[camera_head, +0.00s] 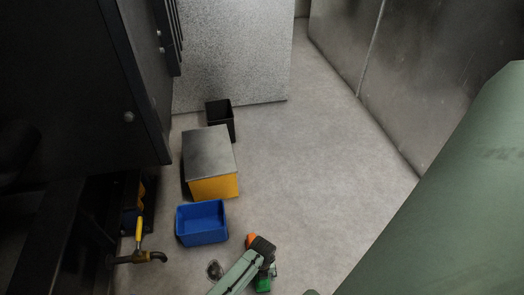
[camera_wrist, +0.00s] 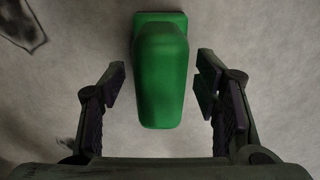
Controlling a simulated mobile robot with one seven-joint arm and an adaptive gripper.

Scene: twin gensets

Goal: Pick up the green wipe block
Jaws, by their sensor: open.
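The green wipe block (camera_wrist: 161,80) lies on the grey floor, seen from above in the wrist view. It sits between the two fingers of my gripper (camera_wrist: 160,85), with a gap on each side. The fingers are open and do not touch it. In the head view only a small part of the green block (camera_head: 263,285) shows at the bottom, mostly hidden by my gripper (camera_head: 265,268) and arm.
A blue bin (camera_head: 202,239) stands left of my gripper, with a yellow box with a grey lid (camera_head: 208,153) and a black bin (camera_head: 231,128) behind. A brass valve with yellow handle (camera_head: 139,232) is at left. An orange item (camera_head: 251,239) lies close by. Floor to the right is clear.

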